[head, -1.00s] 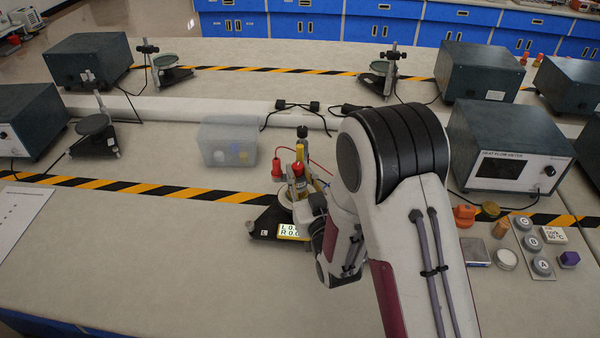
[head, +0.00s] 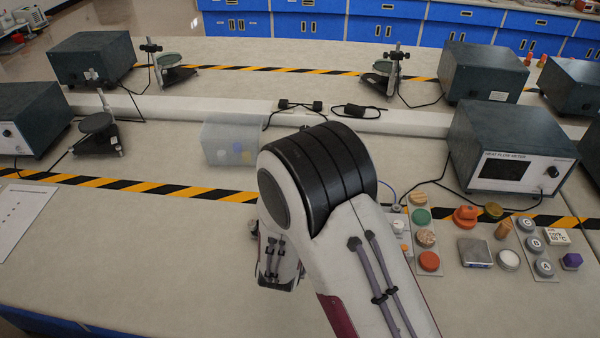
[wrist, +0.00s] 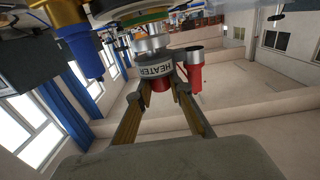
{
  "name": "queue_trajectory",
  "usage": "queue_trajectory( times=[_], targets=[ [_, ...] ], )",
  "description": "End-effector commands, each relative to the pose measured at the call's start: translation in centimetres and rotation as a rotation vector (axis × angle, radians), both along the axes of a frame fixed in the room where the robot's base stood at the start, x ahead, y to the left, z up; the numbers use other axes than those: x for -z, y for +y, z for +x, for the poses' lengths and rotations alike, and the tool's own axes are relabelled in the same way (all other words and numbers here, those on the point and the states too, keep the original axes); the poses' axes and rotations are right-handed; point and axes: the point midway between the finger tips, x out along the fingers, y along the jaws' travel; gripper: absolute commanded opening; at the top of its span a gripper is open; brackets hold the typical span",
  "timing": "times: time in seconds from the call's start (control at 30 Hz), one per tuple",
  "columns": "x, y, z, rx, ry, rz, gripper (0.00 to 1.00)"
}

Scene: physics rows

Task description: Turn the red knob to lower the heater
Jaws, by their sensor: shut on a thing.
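In the wrist view, a grey collar lettered HEATER (wrist: 165,68) shows at the top middle. The red knob (wrist: 160,84) sits against it, partly hidden between my fingers. My gripper (wrist: 159,93) is shut on this knob, one finger on each side. A second red piece with a dark end (wrist: 194,77) stands just right of the collar, apart from the hold. A yellow and blue part (wrist: 78,40) is at the upper left. In the head view, my arm hides the heater stand, the knob and my gripper.
In the head view, a translucent box (head: 229,143) stands left of my arm. Coloured discs (head: 428,261), a small scale (head: 475,252) and the heat flow meter (head: 512,150) are to the right.

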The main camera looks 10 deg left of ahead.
Motion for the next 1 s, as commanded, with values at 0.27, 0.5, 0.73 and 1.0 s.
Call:
queue_trajectory(
  times=[0.27, 0.5, 0.73, 1.0],
  targets=[
    [0.02, 0.36, 0.03, 0.122, 0.000, 0.001, 0.00],
    [0.02, 0.46, 0.08, 0.219, 0.000, 0.001, 0.00],
    [0.03, 0.49, 0.11, 0.282, 0.000, 0.001, 0.00],
    [-0.02, 0.49, 0.14, 0.307, -0.001, 0.000, 0.00]
  ],
)
